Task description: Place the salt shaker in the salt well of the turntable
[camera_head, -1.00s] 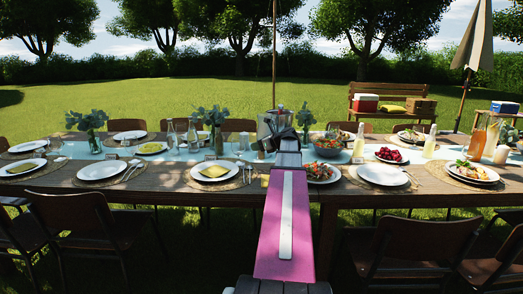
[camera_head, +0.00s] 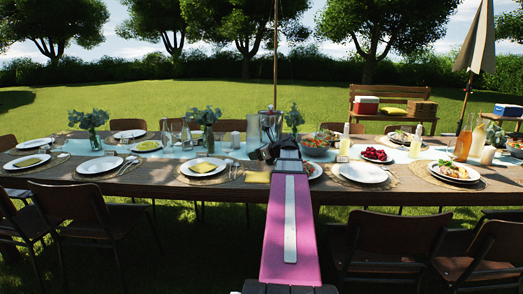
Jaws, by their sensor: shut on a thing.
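My gripper (camera_head: 258,153) is over the middle of the long table (camera_head: 330,194), at the far end of my pink arm. It is small, dark and partly covered by my wrist. It is shut, with what appears to be the salt shaker in it, but the held thing cannot be made out. I cannot pick out the turntable or its salt well; my wrist covers part of the table's centre.
A metal bucket (camera_head: 268,120) stands just behind my gripper. A plate with a yellow napkin (camera_head: 203,167) lies to the left, a white plate (camera_head: 362,174) to the right. Vases, bottles and bowls crowd the table. Chairs (camera_head: 394,246) line the near side.

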